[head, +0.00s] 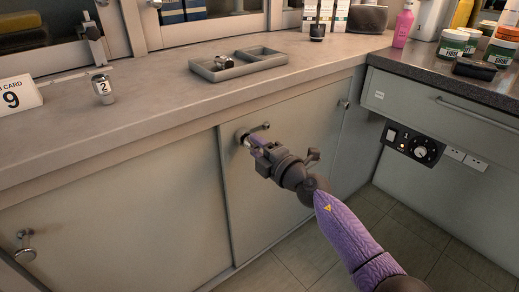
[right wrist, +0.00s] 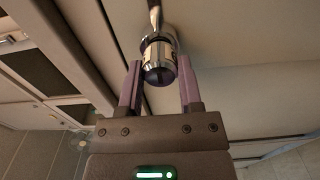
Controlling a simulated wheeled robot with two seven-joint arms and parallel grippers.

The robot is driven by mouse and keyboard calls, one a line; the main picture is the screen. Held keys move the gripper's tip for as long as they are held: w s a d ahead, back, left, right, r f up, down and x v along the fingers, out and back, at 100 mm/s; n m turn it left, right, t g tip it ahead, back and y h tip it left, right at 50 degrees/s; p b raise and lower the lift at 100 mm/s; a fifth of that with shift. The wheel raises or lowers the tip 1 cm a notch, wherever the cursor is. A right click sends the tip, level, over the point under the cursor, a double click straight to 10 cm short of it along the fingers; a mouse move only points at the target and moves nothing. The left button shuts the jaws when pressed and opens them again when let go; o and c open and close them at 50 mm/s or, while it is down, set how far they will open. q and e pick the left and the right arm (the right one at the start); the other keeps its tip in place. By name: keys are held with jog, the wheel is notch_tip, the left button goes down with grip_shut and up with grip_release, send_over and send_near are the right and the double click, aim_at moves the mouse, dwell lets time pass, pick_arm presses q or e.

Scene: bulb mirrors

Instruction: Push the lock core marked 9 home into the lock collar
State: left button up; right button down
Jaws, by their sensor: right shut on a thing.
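My right gripper (head: 252,143) is at the cabinet door, shut on a shiny metal lock core (right wrist: 158,62). In the right wrist view the core sits between the two purple fingers of this gripper (right wrist: 161,84), its dark round end towards the camera. Its number cannot be read. The core's far end meets the lock collar (head: 241,134) on the door; how deep it sits cannot be told. A lever sticks out beside the collar. A card marked 9 (head: 17,95) stands at the left of the counter. My left gripper is not in view.
A core marked 2 (head: 102,88) stands on the counter (head: 150,118). A grey tray (head: 262,67) holds another metal core (head: 223,62). A second door lock (head: 25,254) is at the lower left. The counter's front edge runs above my right gripper.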

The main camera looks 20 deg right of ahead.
jog(key=shift+w, duration=0.2)
jog(key=shift+c, duration=0.9)
grip_release()
jog(key=shift+o, duration=0.9)
